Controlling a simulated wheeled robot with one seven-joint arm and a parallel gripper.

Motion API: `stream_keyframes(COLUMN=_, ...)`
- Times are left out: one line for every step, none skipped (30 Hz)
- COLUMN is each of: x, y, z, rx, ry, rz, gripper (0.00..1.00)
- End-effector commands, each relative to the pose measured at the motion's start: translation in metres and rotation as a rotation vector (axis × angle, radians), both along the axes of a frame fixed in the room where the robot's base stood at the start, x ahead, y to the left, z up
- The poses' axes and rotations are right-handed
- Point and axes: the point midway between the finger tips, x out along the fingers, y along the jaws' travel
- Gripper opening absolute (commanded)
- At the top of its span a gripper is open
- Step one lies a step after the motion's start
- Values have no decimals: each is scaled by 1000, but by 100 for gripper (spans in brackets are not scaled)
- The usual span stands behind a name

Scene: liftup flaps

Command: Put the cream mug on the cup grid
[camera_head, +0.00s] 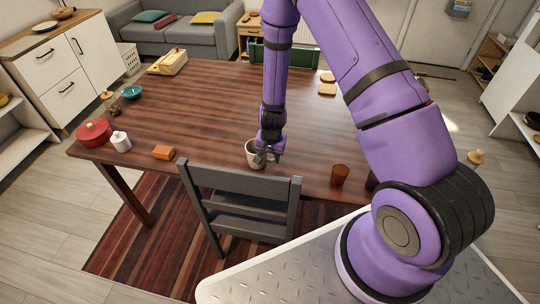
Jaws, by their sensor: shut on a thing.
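The cream mug (252,154) is at the near side of the wooden table, just behind the grey chair. My gripper (264,157) points down at the mug's right side and is shut on it. The fingers are small in this view and partly overlap the mug. I cannot tell whether the mug's base touches the table. I cannot make out a cup grid in this view.
The table (205,110) has a clear middle. A red pot (93,132), white jar (121,142) and orange block (163,152) stand at the left. A brown cup (339,175) stands right of the mug. The chair (240,190) stands at the near edge.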

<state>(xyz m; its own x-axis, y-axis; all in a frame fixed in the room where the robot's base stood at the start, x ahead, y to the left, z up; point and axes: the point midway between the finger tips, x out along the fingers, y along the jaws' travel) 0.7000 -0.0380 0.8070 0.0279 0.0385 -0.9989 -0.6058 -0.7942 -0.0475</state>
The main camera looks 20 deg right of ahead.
Motion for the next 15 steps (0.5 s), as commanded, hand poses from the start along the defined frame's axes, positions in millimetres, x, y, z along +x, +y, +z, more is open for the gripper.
stream_keyframes(x=0, y=0, z=0, rx=0, ry=0, rz=0, gripper=8)
stream_keyframes(x=0, y=0, z=0, rx=0, ry=0, rz=0, gripper=8)
stream_keyframes(x=0, y=0, z=-1, rx=0, ry=0, rz=0, gripper=8)
stream_keyframes(x=0, y=0, z=-2, rx=0, ry=0, rz=0, gripper=8)
stream_keyframes(x=0, y=0, z=-3, rx=0, ry=0, rz=0, gripper=8)
stream_keyframes(x=0, y=0, z=-3, rx=0, ry=0, rz=0, gripper=58)
stream_keyframes(x=0, y=0, z=-2, rx=-1, ry=1, rz=0, gripper=65)
stream_keyframes(x=0, y=0, z=-2, rx=-1, ry=1, rz=0, gripper=72)
stream_keyframes(x=0, y=0, z=-2, rx=-1, ry=1, rz=0, gripper=77)
stream_keyframes(x=0, y=0, z=-2, rx=-1, ry=1, rz=0, gripper=77)
stream_keyframes(x=0, y=0, z=-2, rx=-1, ry=1, rz=0, gripper=77)
stream_keyframes(x=0, y=0, z=-2, rx=-1, ry=1, rz=0, gripper=77)
stream_keyframes(x=0, y=0, z=-2, rx=-1, ry=1, rz=0, gripper=77)
stream_keyframes(x=0, y=0, z=-2, rx=-1, ry=1, rz=0, gripper=77)
stream_keyframes(x=0, y=0, z=-2, rx=-1, ry=1, rz=0, gripper=77)
